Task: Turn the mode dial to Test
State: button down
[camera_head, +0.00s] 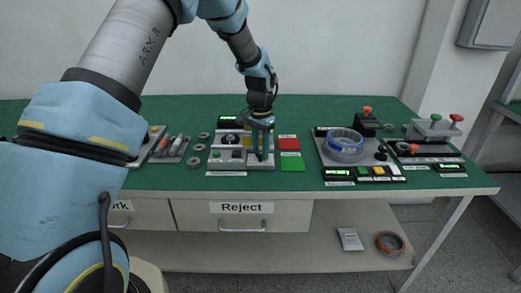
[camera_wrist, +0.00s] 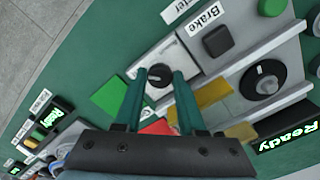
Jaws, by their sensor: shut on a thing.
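A small round black dial with a white pointer mark (camera_wrist: 158,76) sits on the grey control panel in the wrist view. I take it as the mode dial; no Test marking is readable. My gripper (camera_wrist: 158,78) has its two teal fingertips on either side of this dial, shut on it. In the head view my gripper (camera_head: 262,157) points down at the right part of the panel (camera_head: 228,166) and hides the dial. A larger black dial with a white pointer (camera_wrist: 264,80) stands apart from the fingers; it also shows in the head view (camera_head: 230,138).
A black Brake button (camera_wrist: 218,40) and a green button (camera_wrist: 271,7) are on the same panel. Red (camera_head: 289,143) and green (camera_head: 292,163) squares lie just right of my gripper. A fixture with a blue-grey ring (camera_head: 345,151) stands farther right.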

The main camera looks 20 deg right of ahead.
aim_at(260, 152)
jog(key=c, duration=0.5)
grip_release()
notch_tip(260, 152, up, 11)
jog(key=b, duration=0.2)
jog(key=shift+f, duration=0.1)
dwell(0.4)
